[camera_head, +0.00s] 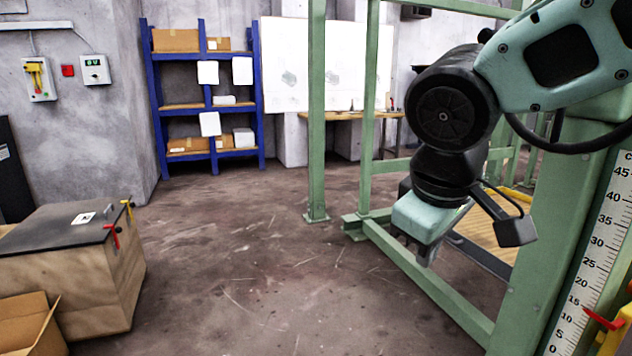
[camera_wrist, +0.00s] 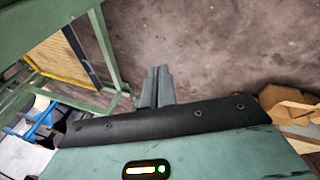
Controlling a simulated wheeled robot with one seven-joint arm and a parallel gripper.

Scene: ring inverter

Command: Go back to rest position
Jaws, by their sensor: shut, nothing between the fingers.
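My gripper (camera_head: 427,257) hangs from my arm on the right side of the head view, pointing down. It is in front of the green frame and above the floor. In the wrist view its two fingers (camera_wrist: 157,86) are pressed together with nothing between them. It touches nothing that I can see.
Green frame bars (camera_head: 420,275) stand close behind and beside my gripper, with a yellow-edged platform (camera_head: 490,232) inside. A wooden crate with a dark lid (camera_head: 75,260) and an open cardboard box (camera_head: 30,325) are at left. A blue shelf (camera_head: 206,105) stands behind. The middle floor is clear.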

